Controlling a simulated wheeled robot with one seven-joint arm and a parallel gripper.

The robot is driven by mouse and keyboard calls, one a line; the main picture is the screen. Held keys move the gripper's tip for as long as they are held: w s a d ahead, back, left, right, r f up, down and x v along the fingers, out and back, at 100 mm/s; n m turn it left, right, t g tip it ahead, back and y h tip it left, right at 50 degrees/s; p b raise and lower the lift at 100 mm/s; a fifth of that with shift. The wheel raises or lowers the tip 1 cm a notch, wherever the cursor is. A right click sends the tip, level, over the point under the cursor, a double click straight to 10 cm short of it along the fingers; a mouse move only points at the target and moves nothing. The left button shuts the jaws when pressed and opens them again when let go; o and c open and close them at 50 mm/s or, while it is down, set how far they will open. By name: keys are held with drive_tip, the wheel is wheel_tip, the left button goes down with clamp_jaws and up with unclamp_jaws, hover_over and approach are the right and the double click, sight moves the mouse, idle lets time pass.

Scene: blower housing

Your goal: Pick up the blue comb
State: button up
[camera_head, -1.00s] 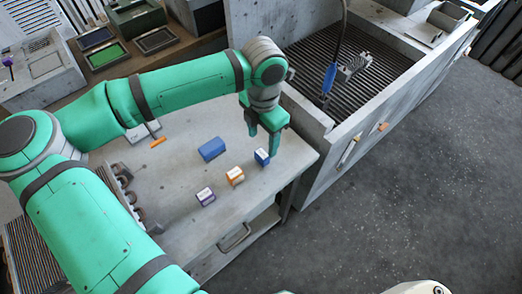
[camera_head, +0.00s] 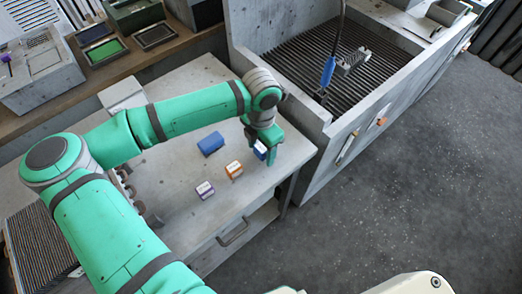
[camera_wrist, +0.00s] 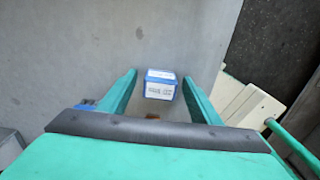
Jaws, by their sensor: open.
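I cannot make out a comb shape in either view. A small blue-and-white box (camera_head: 259,149) with printed text stands near the right edge of the grey table. In the wrist view the same box (camera_wrist: 160,84) shows between my two fingertips, with a gap on each side. My gripper (camera_head: 269,156) points down at it and is open and empty; in the wrist view its fingers (camera_wrist: 160,76) are spread. In the head view a finger partly hides the box. I cannot tell the exact height of the fingertips over the table.
A larger blue block (camera_head: 211,144), an orange-and-white box (camera_head: 234,170) and a purple-and-white box (camera_head: 205,190) stand on the table to the left. A walled basin with a slatted floor (camera_head: 300,62) adjoins the table's right side. The table's front has free room.

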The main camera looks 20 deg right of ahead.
sight(261, 148)
drive_tip(key=c, duration=1.3)
drive_tip(key=shift+o, duration=0.3)
drive_tip(key=shift+r, duration=0.15)
drive_tip(key=shift+r, duration=0.2)
drive_tip(key=r, duration=0.3)
drive_tip(key=shift+s+r, duration=0.1)
drive_tip(key=shift+s, duration=0.1)
drive_tip(key=s+r, duration=0.9)
drive_tip(key=s, duration=0.4)
drive_tip(key=shift+s+a, duration=0.2)
drive_tip(key=shift+s, duration=0.1)
drive_tip(key=shift+r, duration=0.1)
